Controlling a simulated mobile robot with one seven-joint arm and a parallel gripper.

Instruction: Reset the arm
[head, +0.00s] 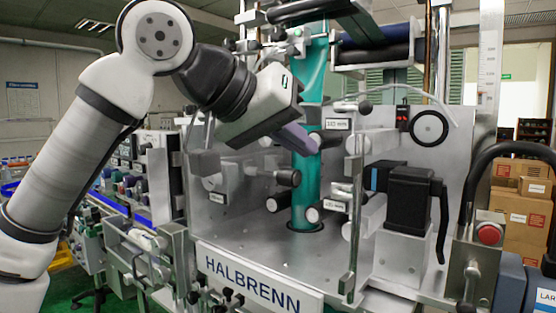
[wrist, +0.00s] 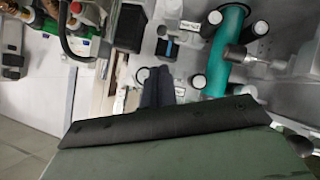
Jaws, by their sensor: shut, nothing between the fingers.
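My gripper (head: 304,142) is in the upper middle of the head view, reaching over the steel bed of the sleeve applicator (head: 262,222) labelled HALBRENN. Its fingers are together and empty, pointing down and right in front of the teal column (head: 309,75). In the wrist view the dark fingers (wrist: 157,86) show beyond the gripper's broad housing. The teal column (wrist: 223,50) is to their right there. I cannot tell whether the fingers touch it. My arm is bent high, coming in from the left of the head view.
Several black-ended rollers (head: 288,178) surround the column. A black motor unit (head: 408,200) stands right of it, near a red button (head: 489,233). Dark rolls (head: 372,46) hang above. Cardboard boxes (head: 523,210) are stacked at far right. Open air lies above the bed's front.

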